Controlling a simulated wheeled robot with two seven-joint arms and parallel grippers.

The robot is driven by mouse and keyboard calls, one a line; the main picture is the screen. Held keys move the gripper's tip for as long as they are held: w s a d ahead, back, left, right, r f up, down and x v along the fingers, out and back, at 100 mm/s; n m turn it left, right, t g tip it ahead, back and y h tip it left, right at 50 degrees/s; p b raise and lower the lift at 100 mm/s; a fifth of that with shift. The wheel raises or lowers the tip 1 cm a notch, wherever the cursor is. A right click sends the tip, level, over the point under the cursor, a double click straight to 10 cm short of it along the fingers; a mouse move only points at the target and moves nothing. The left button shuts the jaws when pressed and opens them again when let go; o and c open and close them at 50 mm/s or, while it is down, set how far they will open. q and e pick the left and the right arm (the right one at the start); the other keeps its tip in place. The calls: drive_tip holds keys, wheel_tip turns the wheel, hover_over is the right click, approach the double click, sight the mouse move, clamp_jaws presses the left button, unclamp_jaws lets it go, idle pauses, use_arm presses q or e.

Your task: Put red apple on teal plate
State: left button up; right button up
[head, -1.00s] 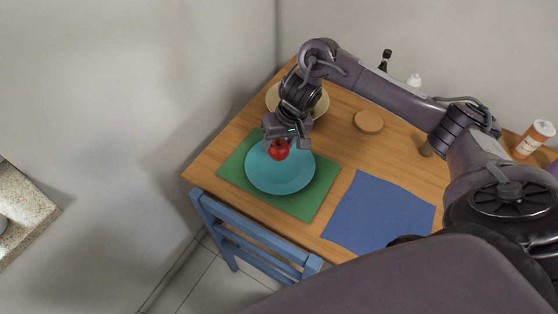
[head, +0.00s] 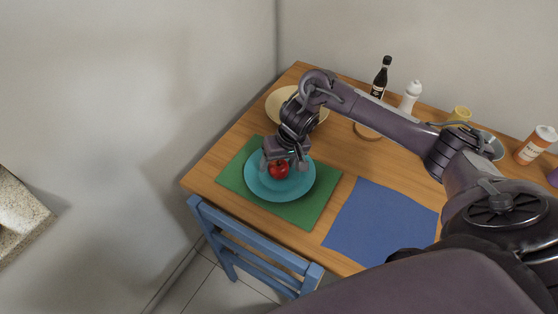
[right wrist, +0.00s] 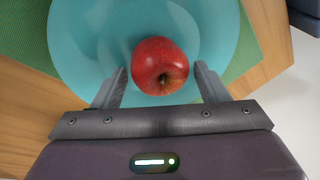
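The red apple (head: 278,170) rests on the teal plate (head: 262,189), which lies on a green placemat (head: 235,179) at the left of the table. My right gripper (head: 284,166) is just over the plate with its fingers spread on either side of the apple. In the right wrist view the apple (right wrist: 160,66) sits on the plate (right wrist: 85,45) between the open fingers, with a gap on both sides. My left gripper is out of view.
A blue placemat (head: 380,222) lies bare to the right. A cream plate (head: 278,103) stands behind my right gripper. A dark bottle (head: 380,79), white shaker (head: 410,97), yellow cup (head: 460,114) and orange-white container (head: 536,145) line the back. A blue chair (head: 250,247) stands in front.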

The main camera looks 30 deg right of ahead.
drive_tip(key=shift+o, duration=0.3)
drive_tip(key=shift+r, duration=0.15)
drive_tip(key=shift+r, duration=0.35)
drive_tip(key=p+v, duration=0.4)
drive_tip(key=v, duration=0.7)
drive_tip(key=shift+r, duration=0.2)
drive_tip(key=shift+s, duration=0.1)
